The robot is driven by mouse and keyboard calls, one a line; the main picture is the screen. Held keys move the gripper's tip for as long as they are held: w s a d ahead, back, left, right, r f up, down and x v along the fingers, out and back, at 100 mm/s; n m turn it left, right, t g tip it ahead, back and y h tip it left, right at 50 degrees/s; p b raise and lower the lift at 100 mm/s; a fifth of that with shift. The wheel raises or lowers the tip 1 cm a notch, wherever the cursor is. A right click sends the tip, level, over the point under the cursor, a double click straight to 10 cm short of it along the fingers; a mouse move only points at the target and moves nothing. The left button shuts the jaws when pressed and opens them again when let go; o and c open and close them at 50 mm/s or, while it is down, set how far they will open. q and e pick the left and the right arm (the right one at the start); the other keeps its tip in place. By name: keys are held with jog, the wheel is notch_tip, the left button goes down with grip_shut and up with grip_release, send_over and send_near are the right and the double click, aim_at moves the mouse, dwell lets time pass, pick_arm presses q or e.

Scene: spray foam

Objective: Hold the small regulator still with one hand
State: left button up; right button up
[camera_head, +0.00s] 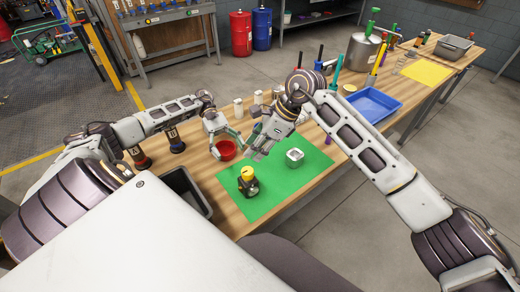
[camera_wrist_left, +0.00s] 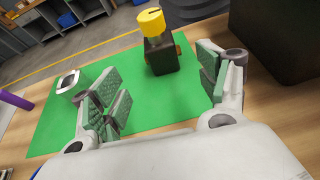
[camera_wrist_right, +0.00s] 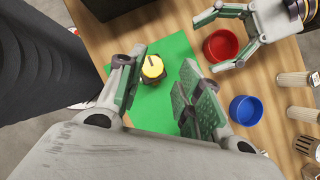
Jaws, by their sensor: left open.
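The small regulator (camera_head: 248,182), a dark block with a yellow knob, stands upright on the green mat (camera_head: 262,206). It also shows in the left wrist view (camera_wrist_left: 162,55) and the right wrist view (camera_wrist_right: 152,72). My left gripper (camera_head: 226,134) is open and empty beside the red bowl, apart from the regulator. In the left wrist view the regulator stands beyond and between its spread fingers (camera_wrist_left: 160,88). My right gripper (camera_head: 256,148) is open and empty above the mat. In the right wrist view its fingers (camera_wrist_right: 160,90) are spread, with the regulator below and between them, untouched.
A white square piece (camera_head: 294,158) sits on the mat. The red bowl (camera_head: 226,150) and a blue bowl (camera_wrist_right: 246,110) stand near the mat. A dark bin (camera_head: 186,190) is at the near left edge. A blue tray (camera_head: 372,104) lies farther right.

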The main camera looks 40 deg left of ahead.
aim_at(248, 182)
jog(key=shift+d+f+n+t+h, duration=0.3)
jog(key=shift+d+n+t+h, duration=0.3)
jog(key=shift+d+t+h, duration=0.15)
pick_arm(q)
jog(key=shift+d, duration=0.1)
pick_arm(e)
jog(key=shift+a, duration=0.1)
pick_arm(q)
jog(key=shift+x, duration=6.8)
jog(key=shift+f, duration=0.1)
